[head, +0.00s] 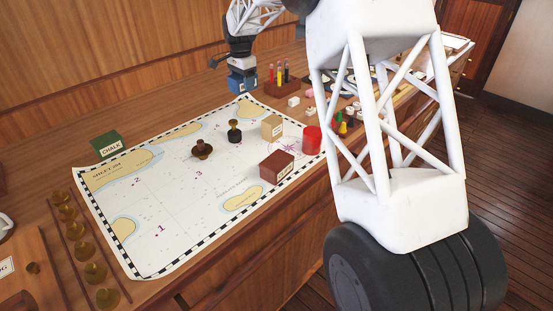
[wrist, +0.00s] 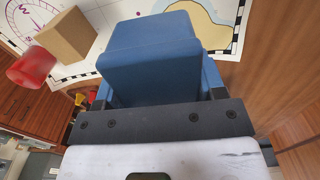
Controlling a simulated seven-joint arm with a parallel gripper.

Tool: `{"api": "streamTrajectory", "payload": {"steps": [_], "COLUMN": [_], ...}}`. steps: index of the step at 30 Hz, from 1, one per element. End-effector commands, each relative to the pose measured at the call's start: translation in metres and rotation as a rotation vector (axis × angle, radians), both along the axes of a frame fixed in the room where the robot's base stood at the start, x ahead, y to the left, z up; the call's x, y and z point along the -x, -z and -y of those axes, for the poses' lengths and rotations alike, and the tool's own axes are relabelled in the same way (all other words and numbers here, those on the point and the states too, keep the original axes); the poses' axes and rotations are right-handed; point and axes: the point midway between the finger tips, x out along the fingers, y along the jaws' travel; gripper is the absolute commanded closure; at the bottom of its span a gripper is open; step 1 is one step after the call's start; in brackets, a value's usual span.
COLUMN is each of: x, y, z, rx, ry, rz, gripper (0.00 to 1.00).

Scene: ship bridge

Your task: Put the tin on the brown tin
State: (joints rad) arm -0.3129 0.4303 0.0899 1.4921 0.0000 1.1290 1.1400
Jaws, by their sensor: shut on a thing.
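My gripper (head: 241,71) is shut on a blue tin (head: 240,84) at the far end of the chart. In the wrist view the blue tin (wrist: 150,55) sits between the fingers (wrist: 158,92); its gap to the surface is hard to judge. A tan-brown box-shaped tin (head: 272,127) stands on the chart near its right edge, also in the wrist view (wrist: 68,36). A dark red-brown tin (head: 277,168) with a pale label stands nearer. My gripper is apart from both.
A red cylinder (head: 312,140) stands beside the tan tin. Two turned pieces, brown (head: 202,149) and black (head: 235,131), stand mid-chart. A green chalk tin (head: 110,146) is at the left. A rack of coloured sticks (head: 281,82) is near my gripper. The chart's left part (head: 150,215) is clear.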

Motion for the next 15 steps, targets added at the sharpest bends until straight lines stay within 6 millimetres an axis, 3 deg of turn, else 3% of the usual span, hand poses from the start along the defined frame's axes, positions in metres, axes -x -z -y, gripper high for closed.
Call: {"api": "streamTrajectory", "payload": {"steps": [15], "x": [0.088], "y": [-0.021], "z": [0.033], "rx": [-0.001], "ry": [-0.009], "rz": [0.001], "gripper": [0.66]}}
